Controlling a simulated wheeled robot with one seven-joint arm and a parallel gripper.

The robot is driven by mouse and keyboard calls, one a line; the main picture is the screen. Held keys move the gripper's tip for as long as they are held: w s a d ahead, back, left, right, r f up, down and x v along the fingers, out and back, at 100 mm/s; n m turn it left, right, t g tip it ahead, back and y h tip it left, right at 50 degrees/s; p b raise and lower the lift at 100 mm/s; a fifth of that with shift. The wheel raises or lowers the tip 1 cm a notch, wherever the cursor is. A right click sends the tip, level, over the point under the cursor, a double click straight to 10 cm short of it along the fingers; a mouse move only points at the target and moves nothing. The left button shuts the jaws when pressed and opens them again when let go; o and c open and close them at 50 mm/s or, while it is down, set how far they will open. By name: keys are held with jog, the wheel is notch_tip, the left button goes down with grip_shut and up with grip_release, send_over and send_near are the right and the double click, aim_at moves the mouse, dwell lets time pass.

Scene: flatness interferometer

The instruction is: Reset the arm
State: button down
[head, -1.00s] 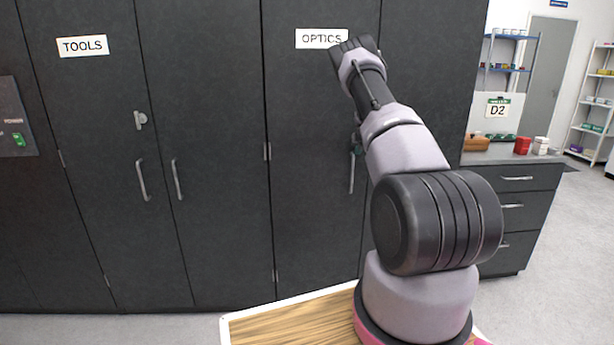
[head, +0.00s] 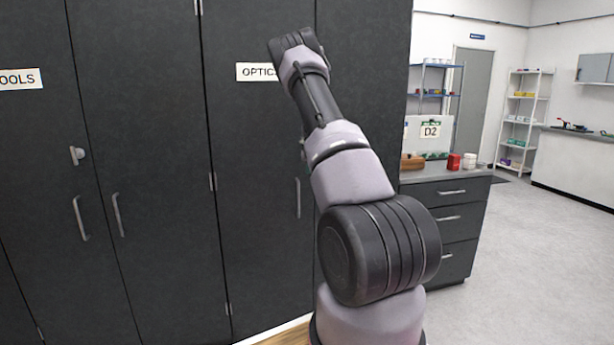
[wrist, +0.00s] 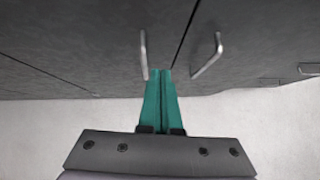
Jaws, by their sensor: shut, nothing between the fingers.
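My gripper (wrist: 160,95) shows in the wrist view with its two green fingers together and nothing between them. In that view it points toward dark cabinet doors, with two bar handles just beyond the fingertips; whether it touches anything I cannot tell. In the head view my arm rises in front of the tall dark cabinet with the OPTICS label (head: 256,72), and its raised elbow partly covers the label. The gripper itself is hidden behind the arm there.
The TOOLS cabinet door (head: 40,150) stands at the left. A low drawer unit (head: 450,225) with a red can (head: 454,162) and a D2 sign (head: 430,131) is at the right. Open floor (head: 540,250) lies right of it, with shelves (head: 525,110) behind.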

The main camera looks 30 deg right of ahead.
jog(key=s+a+r+m+h, duration=0.1)
jog(key=s+r+m, duration=0.1)
jog(key=r+m, duration=0.3)
jog(key=s+a+r+m+t, duration=0.1)
jog(key=s+a+r+m, duration=0.1)
jog(key=r, duration=0.5)
jog(key=s+a+r+m+h, duration=0.1)
jog(key=s+r+m, duration=0.25)
jog(key=r, duration=0.25)
jog(key=s+a+r+m, duration=0.6)
jog(key=s+r+m, duration=0.1)
jog(key=s+m, duration=0.15)
jog(key=s+a+m+g+y, duration=0.1)
jog(key=s+a+m+y, duration=0.2)
jog(key=s+a+m, duration=0.5)
jog(key=s+a+r+m+g+y, duration=0.1)
jog(key=s+a+m+y, duration=0.3)
jog(key=s+a+m, duration=0.5)
jog(key=s+a, duration=0.4)
jog(key=s, duration=0.3)
jog(key=s+a, duration=0.4)
jog(key=s, duration=0.4)
jog(key=shift+r, duration=0.25)
